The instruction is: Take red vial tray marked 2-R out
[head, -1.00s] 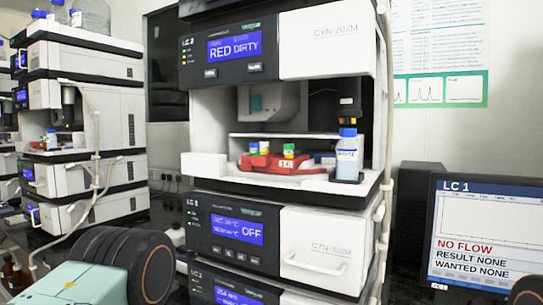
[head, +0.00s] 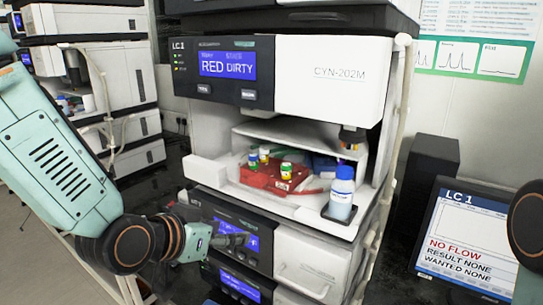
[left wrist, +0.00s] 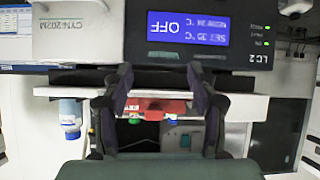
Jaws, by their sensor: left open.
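My right gripper is not in view.
The upper module (head: 345,75) reads RED DIRTY; the module below the bay reads OFF in the wrist view (left wrist: 188,28). A monitor (head: 465,240) is at right, another stack (head: 75,75) at left.

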